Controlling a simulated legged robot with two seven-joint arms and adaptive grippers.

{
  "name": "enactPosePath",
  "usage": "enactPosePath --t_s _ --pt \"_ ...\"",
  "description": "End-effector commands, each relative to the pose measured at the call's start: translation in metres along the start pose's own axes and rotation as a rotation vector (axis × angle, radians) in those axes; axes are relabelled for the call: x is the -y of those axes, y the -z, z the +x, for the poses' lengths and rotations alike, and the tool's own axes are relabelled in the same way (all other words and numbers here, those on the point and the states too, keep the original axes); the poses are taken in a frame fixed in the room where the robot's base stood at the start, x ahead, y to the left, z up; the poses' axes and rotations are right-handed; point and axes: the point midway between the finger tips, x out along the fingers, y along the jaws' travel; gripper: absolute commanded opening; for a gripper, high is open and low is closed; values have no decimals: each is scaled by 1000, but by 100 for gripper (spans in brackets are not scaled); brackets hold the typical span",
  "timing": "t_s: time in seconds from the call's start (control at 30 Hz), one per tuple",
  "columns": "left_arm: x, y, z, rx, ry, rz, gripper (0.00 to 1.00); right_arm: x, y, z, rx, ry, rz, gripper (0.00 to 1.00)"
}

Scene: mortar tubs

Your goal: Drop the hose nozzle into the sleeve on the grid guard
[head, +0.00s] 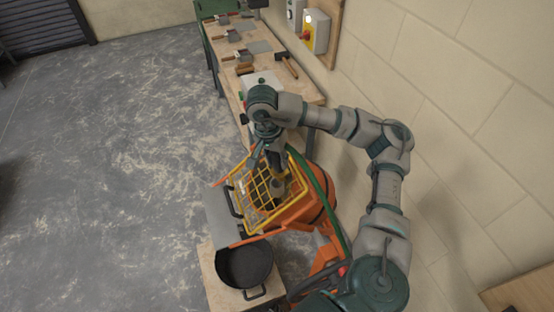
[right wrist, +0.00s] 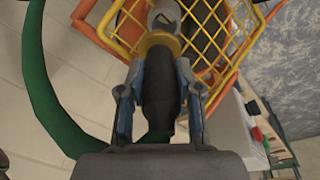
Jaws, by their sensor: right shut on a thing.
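My right gripper (head: 268,158) is over the yellow grid guard (head: 242,190) of the orange mixer. In the right wrist view the gripper (right wrist: 160,85) is shut on the hose nozzle (right wrist: 160,95), a dark body between the two fingers. A yellow collar (right wrist: 158,43) and a grey rounded part (right wrist: 163,18) lie just past its front end, in front of the guard's bars (right wrist: 208,22). I cannot tell whether the collar belongs to the nozzle or is the sleeve. The head view does not show the nozzle's tip clearly. My left gripper is not in view.
A green hose (head: 322,187) runs along the orange mixer drum (head: 305,208). A black tub (head: 244,265) stands below, beside a grey panel (head: 220,216). A workbench (head: 308,92) with trowels and a hammer stands along the wall behind. Open floor lies left.

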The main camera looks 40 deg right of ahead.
Motion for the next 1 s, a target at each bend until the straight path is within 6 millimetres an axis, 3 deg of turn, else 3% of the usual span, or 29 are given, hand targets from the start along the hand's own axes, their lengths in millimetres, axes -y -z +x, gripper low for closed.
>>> enactPosePath --t_s 1.0 --pt "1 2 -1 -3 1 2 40 3 -5 1 -2 1 0 0"
